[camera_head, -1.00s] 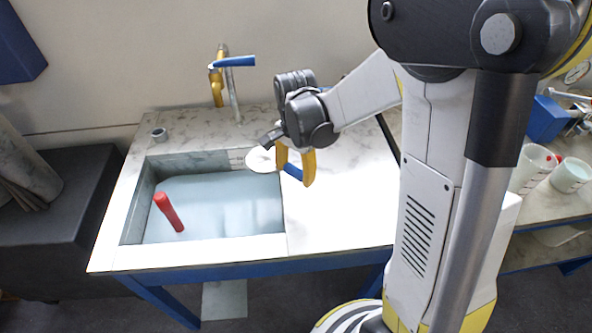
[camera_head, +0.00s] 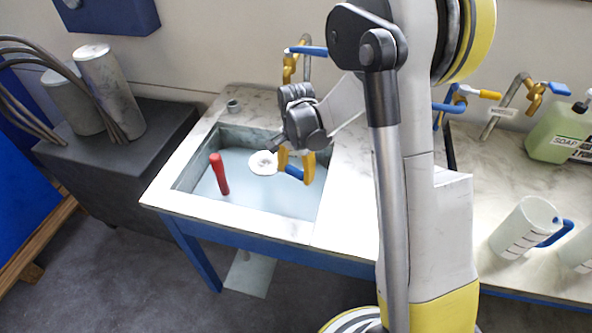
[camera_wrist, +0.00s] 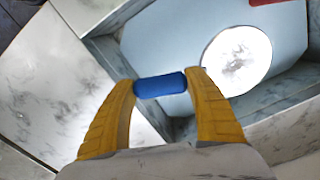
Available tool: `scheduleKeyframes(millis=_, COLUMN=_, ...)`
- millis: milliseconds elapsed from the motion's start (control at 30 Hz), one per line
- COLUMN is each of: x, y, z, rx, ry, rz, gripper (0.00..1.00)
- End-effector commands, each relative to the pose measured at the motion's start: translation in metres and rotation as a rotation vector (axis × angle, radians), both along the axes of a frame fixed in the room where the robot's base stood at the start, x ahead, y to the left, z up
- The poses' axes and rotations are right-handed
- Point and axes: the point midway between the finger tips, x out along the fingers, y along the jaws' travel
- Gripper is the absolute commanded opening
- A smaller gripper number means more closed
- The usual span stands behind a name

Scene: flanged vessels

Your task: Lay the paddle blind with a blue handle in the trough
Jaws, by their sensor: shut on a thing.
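My gripper (camera_head: 296,166), with yellow fingers, is shut on the blue handle (camera_wrist: 162,85) of the paddle blind. The handle lies across between the fingertips in the wrist view. The blind's pale round disc (camera_head: 263,163) sticks out to the left of my gripper, over the inside of the trough. The disc also shows whole in the wrist view (camera_wrist: 237,58). The trough (camera_head: 262,219) is a sunken basin with a pale blue floor in the marbled worktop. My gripper is at its right side. How high the disc is above the floor, I cannot tell.
A brass tap with a blue lever (camera_head: 291,62) is behind the trough. A small grey ring (camera_head: 233,105) sits at the back left corner. Jugs (camera_head: 524,228) and a soap bottle (camera_head: 560,133) stand right.

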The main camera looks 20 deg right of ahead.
Motion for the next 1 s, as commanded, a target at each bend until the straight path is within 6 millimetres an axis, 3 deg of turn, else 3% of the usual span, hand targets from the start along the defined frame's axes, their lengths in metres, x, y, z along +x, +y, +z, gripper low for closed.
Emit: scheduleKeyframes(millis=1000, x=0.000, y=0.000, z=-0.108, rx=0.001, ry=-0.001, rz=0.000, gripper=0.20)
